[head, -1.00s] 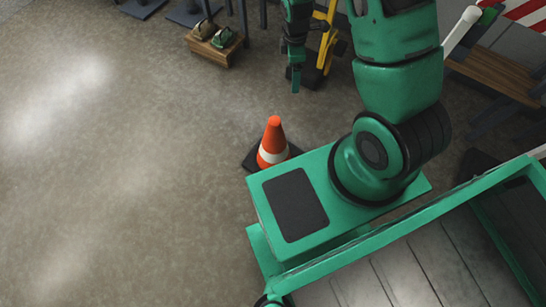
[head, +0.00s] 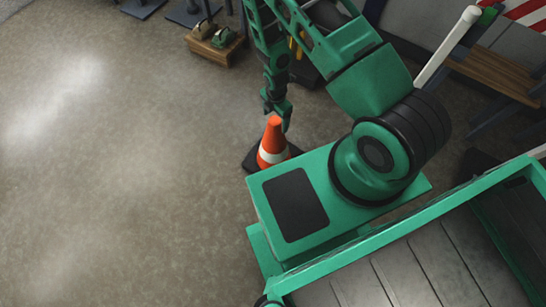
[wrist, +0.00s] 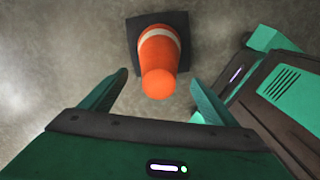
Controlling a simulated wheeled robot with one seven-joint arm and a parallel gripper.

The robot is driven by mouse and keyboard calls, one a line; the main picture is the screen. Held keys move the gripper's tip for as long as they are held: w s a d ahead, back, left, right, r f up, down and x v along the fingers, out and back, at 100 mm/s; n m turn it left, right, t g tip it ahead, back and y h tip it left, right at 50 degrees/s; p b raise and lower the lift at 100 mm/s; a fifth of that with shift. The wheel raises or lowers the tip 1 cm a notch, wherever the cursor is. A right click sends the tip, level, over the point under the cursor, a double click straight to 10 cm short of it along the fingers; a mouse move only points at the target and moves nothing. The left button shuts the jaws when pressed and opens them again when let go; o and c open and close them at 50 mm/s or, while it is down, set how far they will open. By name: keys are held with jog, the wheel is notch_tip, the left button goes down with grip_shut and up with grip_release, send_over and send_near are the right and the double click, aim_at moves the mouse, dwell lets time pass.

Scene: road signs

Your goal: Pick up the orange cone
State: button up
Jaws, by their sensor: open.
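The orange cone (head: 274,143) has a white band and a dark square base, and stands upright on the floor beside my green base. It also shows in the wrist view (wrist: 159,65), its tip pointing toward the camera. My gripper (head: 277,113) is open at the cone's top in the head view. In the wrist view my gripper (wrist: 157,95) has its two green fingers spread, one on each side of the cone's tip, with gaps on both sides. I cannot tell whether the tip is fully between the fingers in depth.
A wooden box (head: 214,48) with small items stands on the floor at the back. A wooden bench (head: 500,60) is at the upper right, near a red and white striped board (head: 528,12). The floor to the left is clear.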

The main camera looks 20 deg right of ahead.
jog(key=shift+a+f, duration=0.15)
jog(key=shift+f, duration=1.5)
jog(key=shift+a+f, duration=0.15)
jog(key=shift+f, duration=1.5)
grip_shut()
